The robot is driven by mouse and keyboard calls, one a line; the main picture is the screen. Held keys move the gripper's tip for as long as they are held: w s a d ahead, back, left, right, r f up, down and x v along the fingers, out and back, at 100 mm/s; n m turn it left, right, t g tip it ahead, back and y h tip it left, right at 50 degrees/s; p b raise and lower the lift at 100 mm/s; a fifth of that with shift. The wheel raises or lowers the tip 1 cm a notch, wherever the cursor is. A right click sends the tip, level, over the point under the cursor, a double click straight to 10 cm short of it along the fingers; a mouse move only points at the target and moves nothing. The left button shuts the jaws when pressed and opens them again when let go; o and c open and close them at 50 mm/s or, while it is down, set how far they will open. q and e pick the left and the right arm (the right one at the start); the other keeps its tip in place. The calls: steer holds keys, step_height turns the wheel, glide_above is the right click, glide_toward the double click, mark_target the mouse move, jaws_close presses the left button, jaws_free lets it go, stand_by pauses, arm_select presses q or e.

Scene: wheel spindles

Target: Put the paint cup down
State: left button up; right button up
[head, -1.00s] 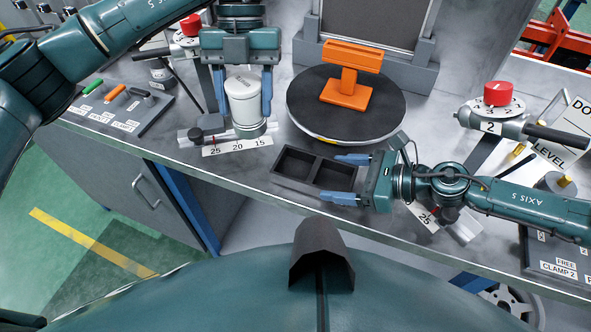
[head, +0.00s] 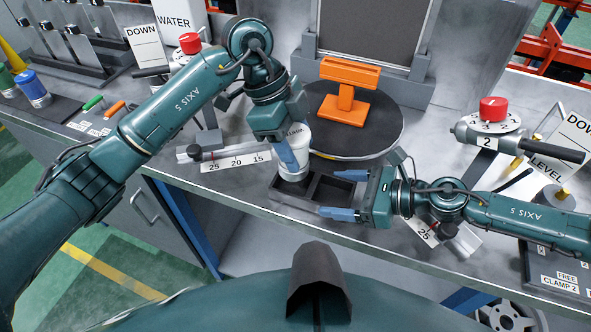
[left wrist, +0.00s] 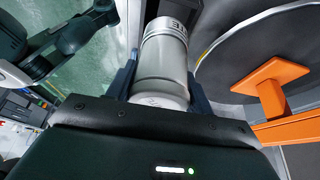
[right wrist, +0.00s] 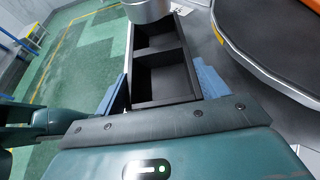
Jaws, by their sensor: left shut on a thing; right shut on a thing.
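The paint cup (head: 297,137), a white and grey cylinder, is held upright by my left gripper (head: 294,166). The gripper is shut on its sides, which also show in the left wrist view (left wrist: 164,62). The cup is at the left compartment of a dark two-compartment tray (head: 333,190). In the right wrist view the cup's lower end (right wrist: 148,8) shows at the tray's far end. I cannot tell whether it touches the tray. My right gripper (head: 342,194) is shut on the tray, one finger on each long side; the near compartment (right wrist: 165,77) is empty.
A round dark turntable (head: 385,135) with an orange stand (head: 346,103) is close behind the cup. A scale strip (head: 236,162) lies to the left. A red-knobbed clamp (head: 493,110) is at the right. The bench's front edge runs just before the tray.

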arm_select(q)
steer(key=shift+f, duration=2.85)
steer(key=shift+f, duration=0.15)
steer(key=o, duration=1.2)
steer(key=v, duration=1.2)
arm_select(e)
steer(key=o, duration=1.1)
